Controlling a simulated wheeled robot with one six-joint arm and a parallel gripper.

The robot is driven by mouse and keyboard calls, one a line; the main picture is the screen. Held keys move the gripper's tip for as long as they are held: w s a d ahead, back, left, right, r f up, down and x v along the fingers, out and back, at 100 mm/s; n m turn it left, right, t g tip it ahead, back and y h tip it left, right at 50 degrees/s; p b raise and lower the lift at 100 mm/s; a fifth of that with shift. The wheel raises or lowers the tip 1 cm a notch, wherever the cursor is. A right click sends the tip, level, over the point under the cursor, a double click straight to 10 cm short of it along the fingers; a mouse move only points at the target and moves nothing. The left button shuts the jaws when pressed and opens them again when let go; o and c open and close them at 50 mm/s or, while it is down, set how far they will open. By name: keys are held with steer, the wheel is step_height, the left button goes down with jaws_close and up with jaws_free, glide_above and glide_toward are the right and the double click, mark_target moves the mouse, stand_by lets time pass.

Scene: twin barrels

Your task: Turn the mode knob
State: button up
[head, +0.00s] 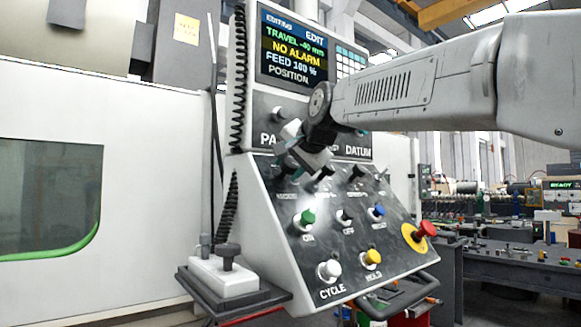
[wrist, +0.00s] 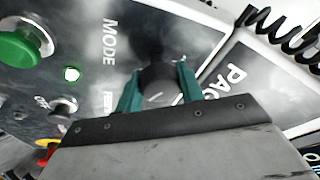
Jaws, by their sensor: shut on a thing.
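The black mode knob (wrist: 157,82) sits on the dark control panel in the wrist view, beside the printed word MODE. My gripper (wrist: 160,72) has its two teal fingers on either side of the knob, shut on it. A pale pointer mark shows on the knob's face. In the head view my gripper (head: 288,162) is at the upper left of the sloping panel and mostly hides the knob there. The screen (head: 293,50) above reads EDIT, NO ALARM and FEED 100 %.
Lower on the panel are a green button (head: 307,217), a blue button (head: 378,210), a yellow button (head: 373,257), a white button (head: 329,270) and a red emergency stop (head: 425,230). More black knobs (head: 357,172) stand to the right. A coiled cable (head: 238,80) hangs at the left.

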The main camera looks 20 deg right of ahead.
steer(key=o, duration=1)
steer(key=shift+s, duration=0.1)
steer(key=v, duration=0.7)
steer(key=shift+s+r, duration=0.2)
steer(key=shift+s, duration=0.05)
steer(key=s+f+n+g, duration=0.3)
steer(key=s+f, duration=0.7)
steer(key=f, duration=0.4)
steer(key=s+d+f+n+g+h, duration=0.1)
steer(key=s+f+n+g, duration=0.2)
steer(key=s+f, duration=0.7)
steer(key=s+d+f+n+g, duration=0.1)
steer(key=s+f+n+g, duration=0.2)
steer(key=s+f, duration=0.7)
steer(key=shift+s+d+f+g, duration=0.15)
steer(key=shift+f+g, duration=0.3)
steer(key=shift+f, duration=0.85)
steer(key=shift+s+f+g, duration=0.1)
steer(key=shift+f+g, duration=0.4)
steer(key=shift+f, duration=0.75)
steer(key=shift+s+d+f+g, duration=0.15)
steer(key=shift+f+g, duration=0.3)
steer(key=shift+f, duration=0.85)
